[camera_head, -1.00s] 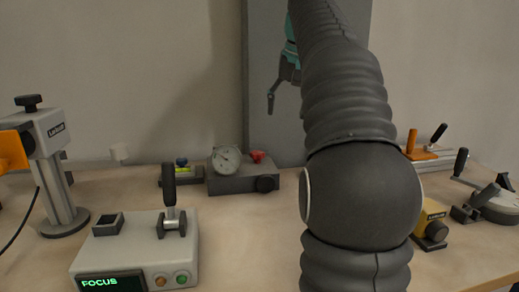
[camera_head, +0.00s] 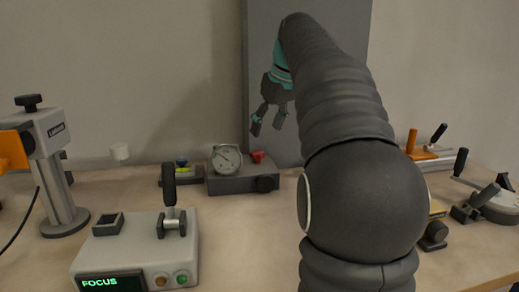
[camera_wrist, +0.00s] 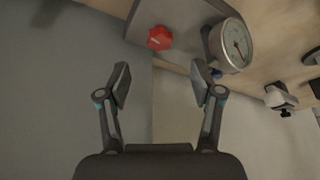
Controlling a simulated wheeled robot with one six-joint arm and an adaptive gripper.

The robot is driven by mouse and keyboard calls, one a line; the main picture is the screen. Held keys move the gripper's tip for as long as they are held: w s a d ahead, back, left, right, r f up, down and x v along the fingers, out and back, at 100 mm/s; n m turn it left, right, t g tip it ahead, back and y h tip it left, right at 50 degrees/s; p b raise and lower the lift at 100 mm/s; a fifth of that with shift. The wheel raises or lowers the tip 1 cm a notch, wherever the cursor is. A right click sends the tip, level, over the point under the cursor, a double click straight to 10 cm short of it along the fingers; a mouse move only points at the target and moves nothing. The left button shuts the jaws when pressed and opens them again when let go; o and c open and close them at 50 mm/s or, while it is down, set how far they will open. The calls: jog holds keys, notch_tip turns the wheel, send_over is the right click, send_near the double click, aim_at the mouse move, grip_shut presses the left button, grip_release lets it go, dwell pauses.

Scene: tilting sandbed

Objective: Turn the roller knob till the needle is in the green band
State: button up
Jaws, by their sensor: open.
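A grey box (camera_head: 229,182) stands at the back of the table in the head view. It carries a round dial gauge (camera_head: 227,159), a red knob (camera_head: 257,156) and a dark round knob (camera_head: 267,183) at its front right, which looks like the roller knob. The wrist view shows the gauge (camera_wrist: 236,44) and the red knob (camera_wrist: 159,38); the dark knob is not clear there. The needle is thin, and I cannot make out a green band. My gripper (camera_head: 267,124) is open and empty above and behind the box, touching nothing. It also shows in the wrist view (camera_wrist: 161,79).
A grey FOCUS console (camera_head: 140,250) with a lever stands front left. A stand (camera_head: 58,185) is at far left. A small blue-and-yellow device (camera_head: 181,170) sits left of the box. Orange and dark fixtures (camera_head: 432,150) are at right. My arm covers the middle right.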

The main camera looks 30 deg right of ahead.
aim_at(258, 152)
jog(key=x, duration=0.8)
